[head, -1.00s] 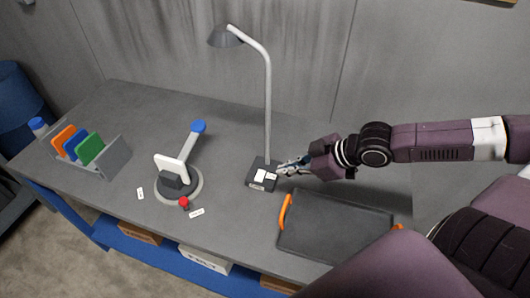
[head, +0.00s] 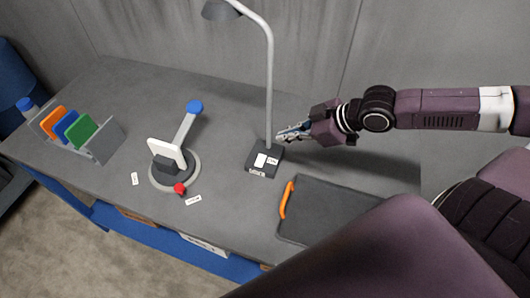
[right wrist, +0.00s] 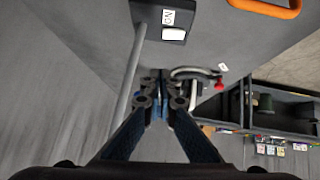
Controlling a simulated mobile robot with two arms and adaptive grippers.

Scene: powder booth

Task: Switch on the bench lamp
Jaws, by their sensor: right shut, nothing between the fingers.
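The bench lamp stands upright on the bench, with a grey pole (head: 269,95), a conical shade (head: 221,10) and a dark base (head: 265,172). On the base are a white rocker switch (head: 260,160) and a small label (head: 272,161). In the right wrist view the base (right wrist: 144,12) and white switch (right wrist: 173,34) are at the top. No glow shows under the shade; I cannot tell whether it is lit. My right gripper (head: 279,137) is shut and empty, close to the pole and apart from the switch. Its fingertips (right wrist: 161,84) also show in the wrist view. My left gripper is out of view.
A dark tray (head: 330,212) with an orange handle (head: 286,200) lies right of the lamp base. Left are a round fixture (head: 175,172) with a blue-ended arm and red knob, and a grey rack (head: 103,145) with coloured plates. Bench between fixture and lamp is clear.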

